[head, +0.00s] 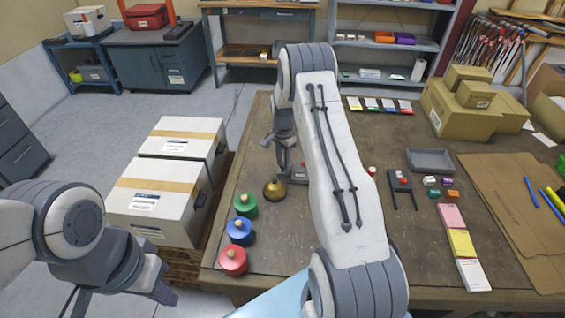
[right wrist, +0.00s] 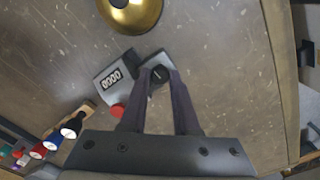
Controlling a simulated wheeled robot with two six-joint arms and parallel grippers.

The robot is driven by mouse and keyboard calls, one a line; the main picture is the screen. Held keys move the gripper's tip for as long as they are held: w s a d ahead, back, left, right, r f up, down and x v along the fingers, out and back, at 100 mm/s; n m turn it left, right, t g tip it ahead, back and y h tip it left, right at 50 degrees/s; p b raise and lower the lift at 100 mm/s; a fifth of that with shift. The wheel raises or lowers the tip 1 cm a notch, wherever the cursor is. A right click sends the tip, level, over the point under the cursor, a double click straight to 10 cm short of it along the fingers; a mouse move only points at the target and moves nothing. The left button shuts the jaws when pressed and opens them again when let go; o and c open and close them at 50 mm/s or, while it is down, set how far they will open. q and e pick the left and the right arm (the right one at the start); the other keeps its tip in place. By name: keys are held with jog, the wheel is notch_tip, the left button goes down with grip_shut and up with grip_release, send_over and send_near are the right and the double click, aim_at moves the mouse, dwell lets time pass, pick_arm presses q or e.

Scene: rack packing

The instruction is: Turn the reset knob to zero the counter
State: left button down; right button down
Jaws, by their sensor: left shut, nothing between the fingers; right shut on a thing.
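The counter (right wrist: 118,72) is a small grey box on the table with a display (right wrist: 111,79) that appears to read 0000. A red button (right wrist: 118,111) sits at one end of it. The black reset knob (right wrist: 159,73) is on its grey side part, between the fingertips of my right gripper (right wrist: 160,80), which is shut on it. In the head view, my right arm hides most of the counter, and my right gripper (head: 287,168) points down at it. My left gripper (head: 163,295) is shut and empty, low at the left, away from the table.
A brass bell-like dome (head: 275,190) stands close beside the counter; it also shows in the right wrist view (right wrist: 130,12). Green (head: 245,205), blue (head: 239,231) and red (head: 233,261) knobbed pieces line the table's left edge. Boxes (head: 160,195) stand left of the table.

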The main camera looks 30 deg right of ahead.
aim_at(281, 164)
jog(key=shift+w+a+m, duration=0.15)
jog(key=shift+m, duration=0.45)
jog(key=c, duration=0.9)
grip_release()
jog(key=shift+r, duration=0.15)
notch_tip(281, 164, up, 10)
jog(key=shift+r+b, duration=0.15)
jog(key=shift+b, duration=0.75)
